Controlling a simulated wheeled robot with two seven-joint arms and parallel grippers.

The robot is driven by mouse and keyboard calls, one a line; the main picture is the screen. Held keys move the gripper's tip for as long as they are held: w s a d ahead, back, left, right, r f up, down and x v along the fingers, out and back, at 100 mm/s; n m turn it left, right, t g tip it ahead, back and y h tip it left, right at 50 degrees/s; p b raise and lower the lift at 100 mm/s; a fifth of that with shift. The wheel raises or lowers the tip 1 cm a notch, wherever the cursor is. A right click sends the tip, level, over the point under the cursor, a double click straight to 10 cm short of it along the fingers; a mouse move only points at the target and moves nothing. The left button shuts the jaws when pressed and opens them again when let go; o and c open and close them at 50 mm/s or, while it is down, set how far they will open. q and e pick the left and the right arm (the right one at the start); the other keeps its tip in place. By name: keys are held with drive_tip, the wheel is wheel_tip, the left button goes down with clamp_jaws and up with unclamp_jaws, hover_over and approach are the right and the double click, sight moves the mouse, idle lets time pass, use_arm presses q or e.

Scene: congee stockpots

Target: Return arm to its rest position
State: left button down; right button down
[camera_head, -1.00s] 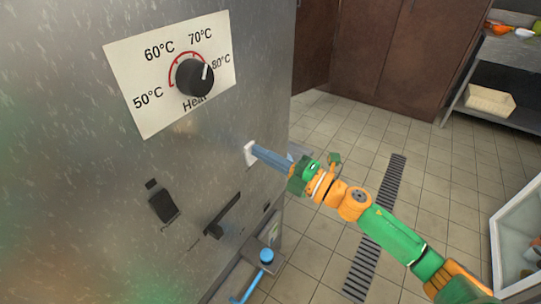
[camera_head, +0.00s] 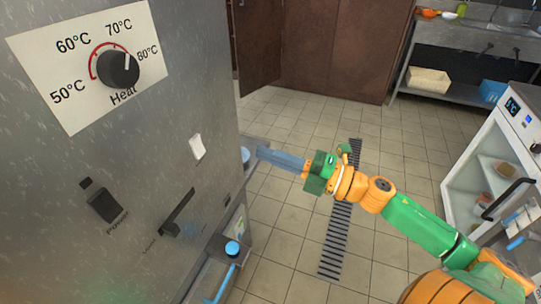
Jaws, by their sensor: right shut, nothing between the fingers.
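My right arm reaches in from the lower right, and its right gripper (camera_head: 281,159) is shut and empty. Its long blue-grey fingers point left towards the steel machine (camera_head: 60,175). A gap of floor and low ledge shows between the fingertips and the machine's front in the picture. On the machine are a black heat knob (camera_head: 118,69) with its mark near 80°C, a white switch (camera_head: 197,148) and a black power switch (camera_head: 103,206). My left gripper is not in view.
A white glass-fronted cabinet (camera_head: 459,186) stands at the right, close to my arm. A shelf with a cream basket (camera_head: 428,81) is at the back right. A floor drain (camera_head: 338,232) runs across open tiles. A blue-capped item (camera_head: 232,248) is by the machine's base.

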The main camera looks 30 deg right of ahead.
drive_tip(key=shift+w+a+f, duration=0.1)
drive_tip(key=shift+w, duration=0.1)
drive_tip(key=w+d+f+m+t+h+p, duration=0.1)
drive_tip(key=w+d+f+m+h, duration=0.1)
drive_tip(key=d+f+m+h, duration=1)
drive_tip(key=s+d+f+m+g+h+p, duration=0.1)
drive_tip(key=s+f+m+g, duration=0.15)
drive_tip(key=f, duration=0.65)
drive_tip(key=s+d+f+m+g, duration=0.1)
drive_tip(key=s+f+m+g, duration=0.2)
drive_tip(key=f, duration=0.7)
drive_tip(key=s+a+f+m+g, duration=0.4)
drive_tip(key=s+a+f, duration=0.1)
drive_tip(key=s+f, duration=0.75)
drive_tip(key=s+a+f+m+g, duration=0.1)
drive_tip(key=s+a+f+g, duration=0.1)
drive_tip(key=s+a, duration=0.3)
drive_tip(key=s+a+f+g+y+p, duration=0.1)
drive_tip(key=s+a+f+g, duration=0.2)
drive_tip(key=s+a, duration=0.3)
drive_tip(key=s+f, duration=0.1)
drive_tip(key=s, duration=0.4)
drive_tip(key=shift+s+f+m+g, duration=0.15)
drive_tip(key=shift+f+m+g, duration=0.05)
drive_tip(key=shift+m+g, duration=0.15)
